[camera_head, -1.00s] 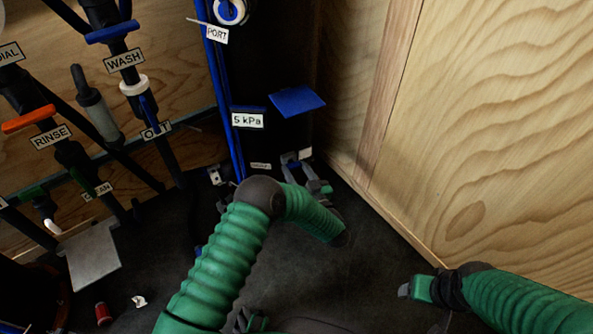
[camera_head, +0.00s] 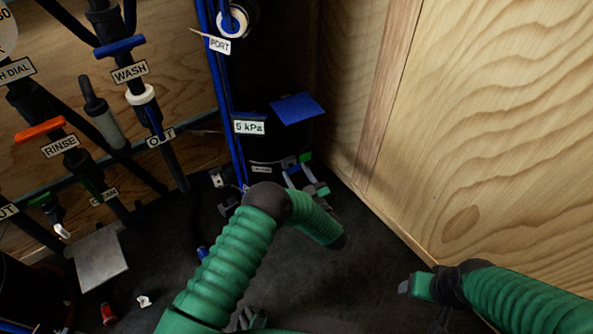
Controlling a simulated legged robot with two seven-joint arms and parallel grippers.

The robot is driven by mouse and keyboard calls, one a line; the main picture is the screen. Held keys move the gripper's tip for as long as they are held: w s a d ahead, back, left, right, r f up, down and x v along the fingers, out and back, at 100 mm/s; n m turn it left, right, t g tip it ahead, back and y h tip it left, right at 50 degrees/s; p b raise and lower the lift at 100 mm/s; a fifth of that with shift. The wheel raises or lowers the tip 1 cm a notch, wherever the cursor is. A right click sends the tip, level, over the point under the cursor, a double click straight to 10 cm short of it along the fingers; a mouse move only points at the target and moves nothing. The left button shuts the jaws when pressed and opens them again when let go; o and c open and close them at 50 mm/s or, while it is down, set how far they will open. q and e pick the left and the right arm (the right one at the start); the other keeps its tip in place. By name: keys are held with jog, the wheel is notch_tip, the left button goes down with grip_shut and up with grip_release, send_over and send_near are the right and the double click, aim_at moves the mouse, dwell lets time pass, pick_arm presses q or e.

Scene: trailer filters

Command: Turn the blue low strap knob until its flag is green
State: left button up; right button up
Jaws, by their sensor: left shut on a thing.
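The blue low strap knob (camera_head: 294,168) is low on the dark column, partly hidden by my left gripper (camera_head: 303,178). My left gripper is shut on the knob, its grey fingers just behind the bent green arm. A small green flag (camera_head: 305,158) shows beside the knob at its upper right. My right gripper (camera_head: 408,287) is at the lower right over the dark floor, apart from the knob. Whether its fingers are open cannot be made out.
A plywood wall (camera_head: 480,130) rises close on the right. A blue plate (camera_head: 298,108) sticks out from the column above the knob, beside the 5 kPa label (camera_head: 249,127). Pipes with valves stand at left. A red can (camera_head: 108,314) lies on the floor.

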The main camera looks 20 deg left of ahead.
pick_arm(q)
jog(key=shift+d+n+p, duration=0.1)
jog(key=shift+n+p, duration=0.6)
jog(key=shift+n, duration=0.4)
jog(key=o, duration=1.4)
jog(key=shift+c, duration=0.2)
jog(key=p+v, duration=0.8)
jog(key=v, duration=0.9)
jog(key=shift+w, duration=0.15)
